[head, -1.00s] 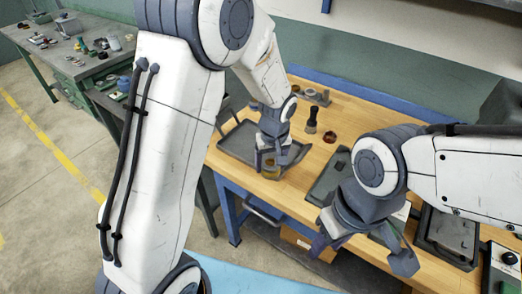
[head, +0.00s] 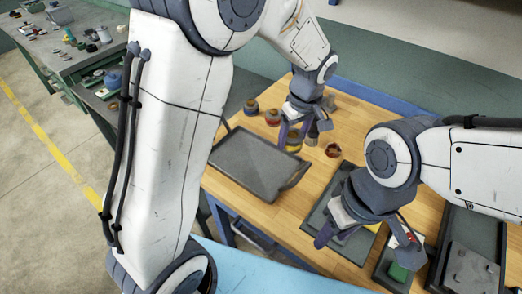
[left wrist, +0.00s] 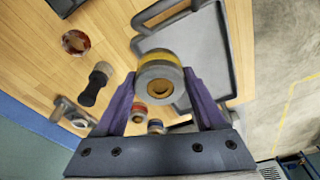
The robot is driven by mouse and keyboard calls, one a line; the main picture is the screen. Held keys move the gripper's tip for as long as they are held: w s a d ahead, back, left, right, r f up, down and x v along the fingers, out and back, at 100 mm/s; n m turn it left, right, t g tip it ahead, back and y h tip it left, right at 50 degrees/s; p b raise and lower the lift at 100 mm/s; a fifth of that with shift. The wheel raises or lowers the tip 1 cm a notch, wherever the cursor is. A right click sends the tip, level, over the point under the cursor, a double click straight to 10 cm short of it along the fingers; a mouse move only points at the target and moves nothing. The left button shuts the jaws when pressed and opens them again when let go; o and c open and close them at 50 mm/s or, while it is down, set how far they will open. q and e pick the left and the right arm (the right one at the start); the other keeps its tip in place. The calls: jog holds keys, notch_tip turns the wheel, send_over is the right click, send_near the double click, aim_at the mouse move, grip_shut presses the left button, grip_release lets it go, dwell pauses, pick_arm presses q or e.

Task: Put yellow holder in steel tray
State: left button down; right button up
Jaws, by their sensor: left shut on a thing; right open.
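My left gripper (head: 295,134) is shut on the yellow holder (head: 292,143), a round grey piece with a yellow band. The holder also shows between the purple fingers in the left wrist view (left wrist: 160,75), its round opening facing the camera. In the head view it is beyond the back right part of the steel tray (head: 250,162), outside the rim. The tray is dark grey, shallow and empty where visible, with raised handles; part of it shows in the left wrist view (left wrist: 190,45). My right gripper (head: 366,236) is open and empty at the front right.
A red-banded holder (head: 272,117) and a blue-banded one (head: 251,107) stand behind the tray. A reddish dish (head: 333,150) and a dark-handled tool (left wrist: 95,85) are near my left gripper. A dark mat (head: 345,247) lies under my right gripper.

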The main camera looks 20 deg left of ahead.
pick_arm(q)
jog(key=a+f+p, duration=0.1)
jog(key=a+f, duration=0.1)
jog(key=a, duration=0.1)
jog(key=a+f, duration=0.2)
jog(key=a, duration=0.2)
jog(key=a+f+p, duration=0.1)
jog(key=a+f, duration=0.2)
jog(key=a, duration=0.1)
jog(key=shift+w+a+p, duration=0.2)
jog(key=shift+a+p, duration=0.05)
jog(key=shift+p, duration=0.1)
notch_tip(320, 180, down, 4)
jog(key=shift+r, duration=0.15)
pick_arm(e)
jog(key=r, duration=0.3)
jog(key=shift+w+a+r, duration=0.15)
jog(key=shift+w+a, duration=0.2)
jog(key=shift+w, duration=0.05)
